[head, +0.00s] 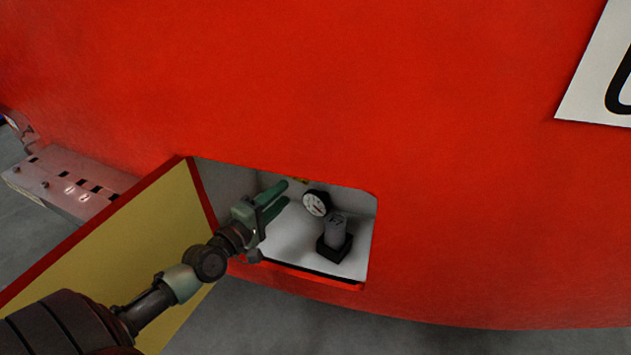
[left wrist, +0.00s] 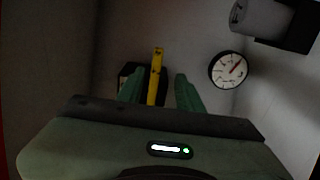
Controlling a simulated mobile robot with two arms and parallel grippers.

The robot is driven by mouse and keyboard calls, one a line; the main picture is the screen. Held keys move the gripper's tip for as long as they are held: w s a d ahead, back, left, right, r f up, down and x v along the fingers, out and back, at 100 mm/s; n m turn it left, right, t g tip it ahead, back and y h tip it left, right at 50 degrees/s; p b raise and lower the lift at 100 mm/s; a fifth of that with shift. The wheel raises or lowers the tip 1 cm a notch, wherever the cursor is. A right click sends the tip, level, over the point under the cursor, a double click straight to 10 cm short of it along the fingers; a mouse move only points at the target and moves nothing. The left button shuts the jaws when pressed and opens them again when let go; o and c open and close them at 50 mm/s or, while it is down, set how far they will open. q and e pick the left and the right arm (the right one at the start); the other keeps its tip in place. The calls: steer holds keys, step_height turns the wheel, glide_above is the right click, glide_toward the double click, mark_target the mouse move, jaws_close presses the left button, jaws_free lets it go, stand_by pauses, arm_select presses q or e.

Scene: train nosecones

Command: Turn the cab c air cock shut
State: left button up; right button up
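The air cock's yellow lever (left wrist: 156,75) stands nearly upright in the left wrist view, with a dark block beside its lower part. In the head view only a small yellow bit (head: 302,180) shows, just past my fingertips at the back of the recess. My left gripper (head: 284,195) reaches into the open recess from the left. Its green fingers (left wrist: 159,83) are open and apart. The lever appears between them in the wrist view, with gaps on both sides; I cannot tell how deep it lies. My right gripper is not in view.
A round white gauge (head: 316,203) and a grey cylinder on a black base (head: 335,234) stand right of my gripper. The open yellow door (head: 130,255) is at left, on the red nosecone (head: 300,80). A lettered white plate (head: 598,80) is at upper right.

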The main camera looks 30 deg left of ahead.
mark_target(297, 180)
arm_select(q)
steer(key=shift+w+r, duration=0.4)
steer(key=shift+w, duration=0.3)
steer(key=w, duration=0.6)
steer(key=shift+d+f+p, duration=0.15)
steer(key=shift+d+p, duration=0.05)
steer(key=shift+p, duration=0.15)
jaws_close()
stand_by(0.5)
